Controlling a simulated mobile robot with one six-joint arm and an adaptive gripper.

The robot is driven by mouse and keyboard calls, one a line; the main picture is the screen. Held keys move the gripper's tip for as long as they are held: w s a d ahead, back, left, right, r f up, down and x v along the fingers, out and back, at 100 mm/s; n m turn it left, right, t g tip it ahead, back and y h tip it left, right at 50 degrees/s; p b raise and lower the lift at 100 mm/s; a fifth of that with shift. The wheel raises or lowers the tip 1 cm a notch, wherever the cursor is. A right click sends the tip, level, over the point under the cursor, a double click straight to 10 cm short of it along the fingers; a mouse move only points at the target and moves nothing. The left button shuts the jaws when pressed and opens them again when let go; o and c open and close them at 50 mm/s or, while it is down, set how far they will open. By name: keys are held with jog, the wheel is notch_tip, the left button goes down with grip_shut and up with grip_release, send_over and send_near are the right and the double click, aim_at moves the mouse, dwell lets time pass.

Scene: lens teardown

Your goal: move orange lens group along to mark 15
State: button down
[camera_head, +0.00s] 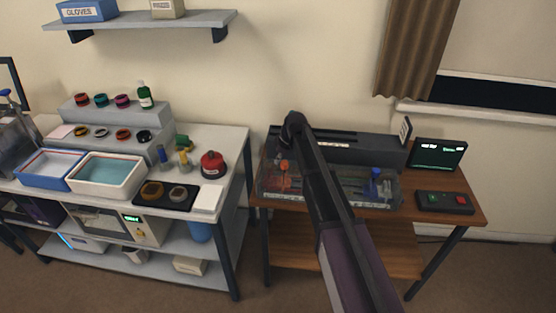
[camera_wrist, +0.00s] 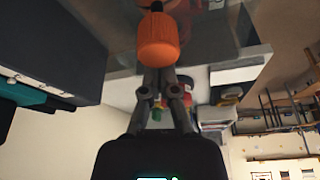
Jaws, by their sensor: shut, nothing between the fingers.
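An orange knob-like piece (camera_head: 284,166), apparently the orange lens group, stands at the left of a clear-walled bench (camera_head: 350,199) on the wooden table. In the wrist view the orange piece (camera_wrist: 158,40) is large, at the top centre. My gripper (camera_wrist: 158,75) is shut and empty, its fingertips close by the orange piece and overlapping it in the picture; I cannot tell whether they touch. In the head view my arm crosses in front of the bench and my fingers cannot be made out. Mark 15 cannot be read in either view.
A blue piece (camera_head: 375,181) stands at the bench's right. A long dark housing (camera_head: 375,151) runs behind it. A monitor (camera_head: 440,154) and a button box (camera_head: 445,203) stand to the right. A grey workbench (camera_head: 228,142) with trays and rings is at left, across a narrow gap.

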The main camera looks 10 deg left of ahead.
jog(key=shift+d, duration=1.45)
jog(key=shift+a, duration=0.1)
jog(key=shift+w+a, duration=0.25)
jog(key=shift+a, duration=0.45)
jog(key=shift+w+a+r+p, duration=0.15)
jog(key=shift+a+r+p, duration=0.1)
jog(key=shift+a, duration=0.3)
jog(key=shift+w+a+r+p, duration=0.15)
jog(key=shift+a+r+p, duration=0.1)
jog(key=shift+a, duration=0.25)
jog(key=p+v, duration=0.8)
jog(key=v, duration=0.1)
